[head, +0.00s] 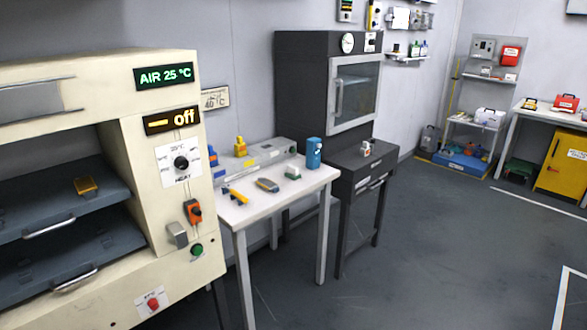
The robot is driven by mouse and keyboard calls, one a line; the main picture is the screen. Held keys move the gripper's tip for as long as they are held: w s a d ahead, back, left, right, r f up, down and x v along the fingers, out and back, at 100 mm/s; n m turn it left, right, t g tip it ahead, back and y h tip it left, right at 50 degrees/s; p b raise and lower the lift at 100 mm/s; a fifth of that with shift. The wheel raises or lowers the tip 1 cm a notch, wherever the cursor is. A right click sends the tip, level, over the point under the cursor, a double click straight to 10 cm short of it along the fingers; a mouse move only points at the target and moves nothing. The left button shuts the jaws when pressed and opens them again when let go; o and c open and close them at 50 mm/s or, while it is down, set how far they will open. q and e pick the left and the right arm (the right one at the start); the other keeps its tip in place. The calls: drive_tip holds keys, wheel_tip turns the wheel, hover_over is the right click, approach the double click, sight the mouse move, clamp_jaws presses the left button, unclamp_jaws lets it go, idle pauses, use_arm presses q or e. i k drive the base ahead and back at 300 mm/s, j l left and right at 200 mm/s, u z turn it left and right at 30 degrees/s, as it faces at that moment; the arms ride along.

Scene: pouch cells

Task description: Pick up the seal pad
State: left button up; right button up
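I cannot tell for certain which object is the seal pad. A yellow-orange block (86,186) sits on the upper dark shelf (40,213) inside the cream oven at the left. A small pale and red item (366,149) stands on the dark cabinet. Neither of my grippers is in view.
The cream oven (110,90), reading "AIR 25 °C" and "off", fills the left. A blue canister (314,153) and a long grey device (255,160) stand on the white table. Behind is a dark chamber (310,80). The floor (450,240) at the right is clear.

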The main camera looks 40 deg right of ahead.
sight(292, 171)
drive_tip(key=i+l, duration=0.2)
drive_tip(key=l, duration=0.15)
drive_tip(key=i+l, duration=0.2)
drive_tip(key=l, duration=0.15)
drive_tip(key=i+l, duration=0.2)
drive_tip(key=l, duration=0.15)
drive_tip(key=i+l+u, duration=0.1)
drive_tip(key=i+l, duration=0.3)
drive_tip(key=l, duration=0.3)
